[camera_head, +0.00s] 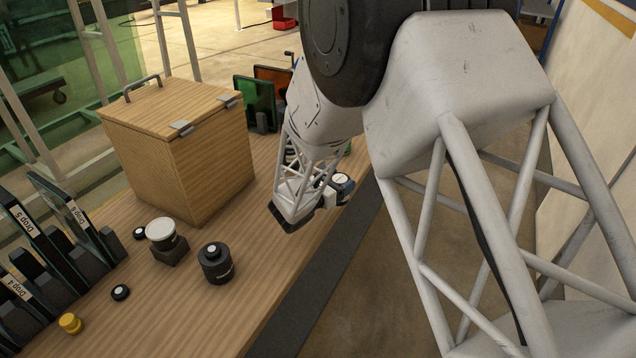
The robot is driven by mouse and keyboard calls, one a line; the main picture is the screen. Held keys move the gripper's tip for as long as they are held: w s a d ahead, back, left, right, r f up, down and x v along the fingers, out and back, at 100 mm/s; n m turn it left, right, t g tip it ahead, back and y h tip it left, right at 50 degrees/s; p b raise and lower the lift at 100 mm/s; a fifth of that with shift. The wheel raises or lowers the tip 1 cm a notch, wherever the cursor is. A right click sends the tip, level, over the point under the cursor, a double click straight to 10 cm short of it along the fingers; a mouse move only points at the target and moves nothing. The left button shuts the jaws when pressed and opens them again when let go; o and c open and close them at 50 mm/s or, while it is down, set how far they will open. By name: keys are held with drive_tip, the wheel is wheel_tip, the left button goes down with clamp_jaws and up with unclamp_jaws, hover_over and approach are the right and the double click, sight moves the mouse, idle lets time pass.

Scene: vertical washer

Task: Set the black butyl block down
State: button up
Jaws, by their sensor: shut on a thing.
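The low end of my arm, with my gripper (290,216), is above the right part of the wooden table, near its dark front edge. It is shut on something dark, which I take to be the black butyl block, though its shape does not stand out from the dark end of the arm. The white lattice link hides much of this area. I cannot tell whether the held thing touches the table.
A wooden box (180,150) with a lid stands left of my gripper. A black cylinder (216,264), a white-topped round piece (161,232) on a dark base, small black knobs (121,292) and a yellow knob (70,323) stand nearby. Labelled panels (62,215) line the left.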

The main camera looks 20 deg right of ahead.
drive_tip(key=w+a+r+n+t+y, duration=0.1)
drive_tip(key=w+a+r, duration=0.1)
drive_tip(key=w+a, duration=0.6)
drive_tip(key=w+a+r+n+t+y, duration=0.1)
drive_tip(key=w+a+r+t, duration=0.1)
drive_tip(key=w+a, duration=0.7)
drive_tip(key=shift+a+r+n+t, duration=0.3)
drive_tip(key=shift+a+r, duration=0.4)
drive_tip(key=shift+a, duration=0.05)
drive_tip(key=shift+f, duration=0.1)
wheel_tip(320, 180, down, 6)
drive_tip(key=shift+f, duration=1.95)
drive_tip(key=shift+f, duration=0.1)
drive_tip(key=o, duration=1.1)
